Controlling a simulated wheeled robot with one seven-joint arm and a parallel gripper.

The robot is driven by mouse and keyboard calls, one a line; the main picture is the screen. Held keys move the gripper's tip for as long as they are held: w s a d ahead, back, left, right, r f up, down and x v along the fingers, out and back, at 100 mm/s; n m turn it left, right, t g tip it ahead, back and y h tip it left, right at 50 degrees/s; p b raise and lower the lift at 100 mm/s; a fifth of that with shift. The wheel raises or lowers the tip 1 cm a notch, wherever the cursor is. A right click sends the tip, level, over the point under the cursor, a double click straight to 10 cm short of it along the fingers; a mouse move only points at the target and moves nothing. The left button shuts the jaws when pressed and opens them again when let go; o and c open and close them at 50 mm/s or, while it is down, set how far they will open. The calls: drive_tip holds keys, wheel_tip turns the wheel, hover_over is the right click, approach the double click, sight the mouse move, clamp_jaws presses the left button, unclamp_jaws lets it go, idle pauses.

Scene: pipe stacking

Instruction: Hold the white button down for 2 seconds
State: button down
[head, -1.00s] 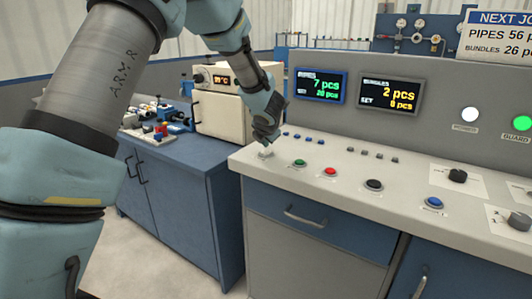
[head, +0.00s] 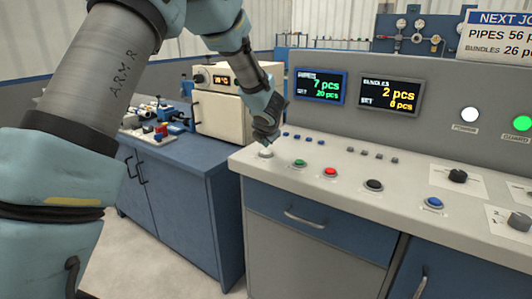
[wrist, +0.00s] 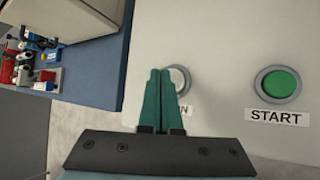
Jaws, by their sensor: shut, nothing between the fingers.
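The white button (head: 265,153) sits at the left end of the row of buttons on the grey control panel. In the wrist view the white button (wrist: 181,80) is partly hidden behind my fingers, and its label is mostly covered. My gripper (head: 267,142) is shut and empty, with its fingers pointing down at the panel. In the wrist view the green fingertips of my gripper (wrist: 160,72) lie together over the left part of the button. In the head view the tips appear just above it; I cannot tell whether they touch it.
The green START button (wrist: 277,83) is the closest neighbour, to the right. A red button (head: 331,172), a black button (head: 374,185) and a blue button (head: 433,203) follow along the panel. Small blue switches (head: 303,138) lie behind. A blue workbench (head: 190,160) stands to the left.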

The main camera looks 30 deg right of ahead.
sight(265, 153)
idle(0.4)
drive_tip(key=shift+f+b, duration=0.4)
drive_tip(key=shift+f, duration=0.05)
drive_tip(key=shift+f+b, duration=0.35)
drive_tip(key=shift+f, duration=0.05)
idle(1.8)
drive_tip(key=shift+r, duration=0.1)
idle(1.3)
drive_tip(key=shift+r+p, duration=0.75)
drive_tip(key=shift+p, duration=0.05)
wheel_tip(265, 153, up, 5)
drive_tip(key=p, duration=0.5)
drive_tip(key=shift+r, duration=0.1)
